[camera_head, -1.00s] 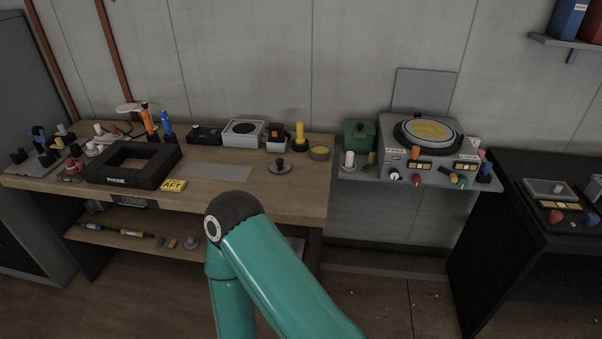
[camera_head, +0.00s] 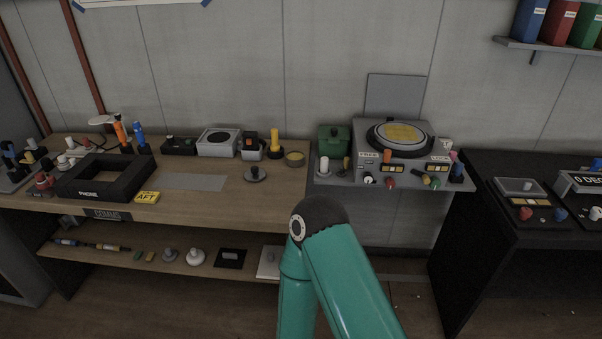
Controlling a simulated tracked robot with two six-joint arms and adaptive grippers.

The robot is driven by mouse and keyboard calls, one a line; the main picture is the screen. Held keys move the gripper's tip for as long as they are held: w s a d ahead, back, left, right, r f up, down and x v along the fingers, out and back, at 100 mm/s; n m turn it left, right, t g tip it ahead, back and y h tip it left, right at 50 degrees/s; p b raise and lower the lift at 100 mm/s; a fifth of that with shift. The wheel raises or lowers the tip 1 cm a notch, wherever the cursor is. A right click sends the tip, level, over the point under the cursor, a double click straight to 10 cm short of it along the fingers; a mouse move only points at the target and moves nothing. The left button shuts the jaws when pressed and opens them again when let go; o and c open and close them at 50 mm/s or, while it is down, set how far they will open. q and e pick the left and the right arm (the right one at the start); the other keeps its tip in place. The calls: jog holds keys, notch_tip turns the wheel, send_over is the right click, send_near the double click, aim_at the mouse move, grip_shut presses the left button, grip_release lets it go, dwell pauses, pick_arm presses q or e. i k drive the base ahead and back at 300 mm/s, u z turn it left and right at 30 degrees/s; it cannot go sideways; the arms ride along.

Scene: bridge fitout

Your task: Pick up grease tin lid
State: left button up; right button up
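A round grey lid with a dark knob (camera_head: 255,174), which looks like the grease tin lid, lies flat on the wooden bench near its right end. Beside it, a little behind and to the right, stands a small round open tin (camera_head: 295,159) with yellowish contents. Lid and tin are apart. One of my teal arms rises from the bottom of the picture, its black joint in front of the bench's right end. Neither gripper is in view.
A yellow-handled tool (camera_head: 275,143) and an orange-and-black item (camera_head: 251,147) stand behind the lid. A grey console (camera_head: 346,180) with knobs adjoins the bench's right end. A grey mat (camera_head: 192,182) lies left of the lid. The lower shelf (camera_head: 133,266) holds several small items.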

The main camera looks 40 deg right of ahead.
aim_at(255, 174)
jog(key=z, duration=0.55)
jog(key=i, duration=1)
